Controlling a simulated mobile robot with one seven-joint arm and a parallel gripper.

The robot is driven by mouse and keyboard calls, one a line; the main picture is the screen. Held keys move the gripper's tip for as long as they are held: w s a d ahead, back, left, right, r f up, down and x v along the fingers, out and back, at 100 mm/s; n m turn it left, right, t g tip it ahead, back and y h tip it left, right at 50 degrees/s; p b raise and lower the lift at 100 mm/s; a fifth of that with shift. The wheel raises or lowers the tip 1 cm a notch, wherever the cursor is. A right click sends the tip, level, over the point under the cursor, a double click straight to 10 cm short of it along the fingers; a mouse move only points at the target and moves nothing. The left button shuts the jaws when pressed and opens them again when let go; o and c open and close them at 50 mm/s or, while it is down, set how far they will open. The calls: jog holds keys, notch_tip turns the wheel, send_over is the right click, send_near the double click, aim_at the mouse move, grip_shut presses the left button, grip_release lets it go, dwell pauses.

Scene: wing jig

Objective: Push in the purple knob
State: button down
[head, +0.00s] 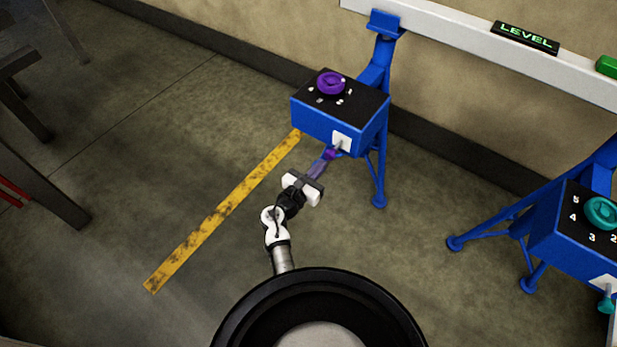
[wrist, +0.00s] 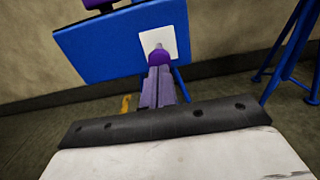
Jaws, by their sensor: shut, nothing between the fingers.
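The purple knob (head: 331,154) sits on a short grey stem at the white plate (head: 341,142) on the front of a blue box (head: 322,128). In the wrist view the purple knob (wrist: 158,57) is straight ahead of the fingertips, with the white plate (wrist: 158,40) behind it. My gripper (head: 321,164) is shut and empty, its fingers pointing at the knob. In the wrist view my gripper (wrist: 158,72) has its tips right at the knob's near face; I cannot tell whether they touch.
A purple dial (head: 331,84) with numbers is on the box's black top. A second blue stand with a teal dial (head: 602,213) and teal knob (head: 606,303) is at right. A pale beam (head: 450,27) with a LEVEL sign runs behind. Floor by the yellow stripe (head: 222,212) is clear.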

aim_at(329, 156)
jog(key=shift+x, duration=0.9)
jog(key=x, duration=0.3)
jog(key=shift+w, duration=0.1)
jog(key=shift+w+d+r+b, duration=0.1)
jog(key=shift+w+d+b, duration=0.1)
jog(key=shift+w+b, duration=0.1)
jog(key=shift+r, duration=0.15)
jog(key=shift+s, duration=0.1)
